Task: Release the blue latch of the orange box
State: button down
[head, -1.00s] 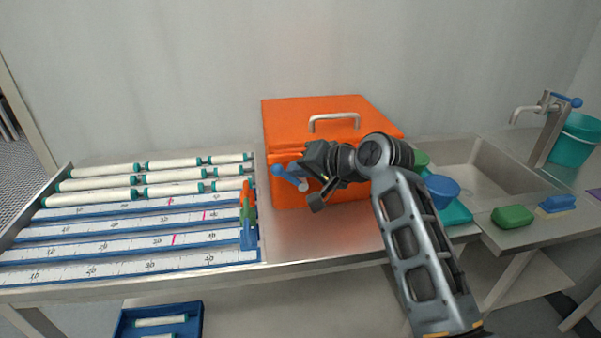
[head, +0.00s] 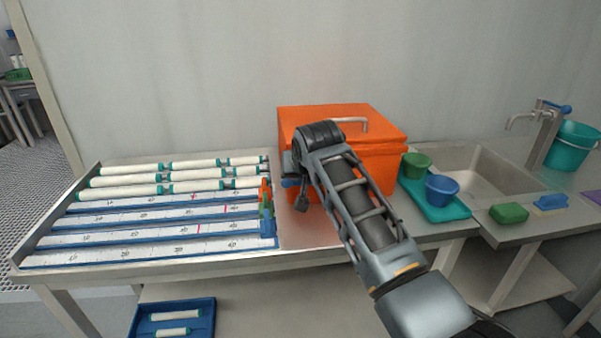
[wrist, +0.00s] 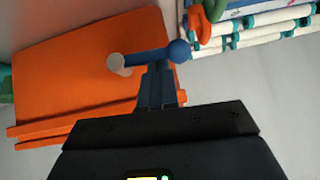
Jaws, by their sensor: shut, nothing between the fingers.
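The orange box (head: 345,115) stands on the steel counter with its lid down and a metal handle on top. In the wrist view the box (wrist: 90,70) fills the left side. Its blue latch (wrist: 148,56) is a bar with a blue ball at one end and a pale round piece at the other. In the head view only a bit of blue (head: 289,183) shows at the box's left front, beside my arm. My gripper (wrist: 158,70) is shut and empty, its tips right at the latch's middle; I cannot tell whether they touch it. My arm hides part of the box front.
A rack (head: 150,262) with white tubes and numbered scales lies left of the box. A teal tray (head: 455,212) with a green cup (head: 416,165) and a blue bowl (head: 442,187) stands to the right, before the sink (head: 475,175). A little bare counter lies before the box.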

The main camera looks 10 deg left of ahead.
jog(key=shift+s+a+f, duration=0.1)
jog(key=shift+a+f, duration=0.1)
jog(key=shift+f, duration=0.1)
dwell(0.4)
jog(key=w+a+r+p+v, duration=0.1)
jog(key=w+r+p+v, duration=0.1)
jog(key=v, duration=1.1)
jog(key=shift+a+r, duration=0.1)
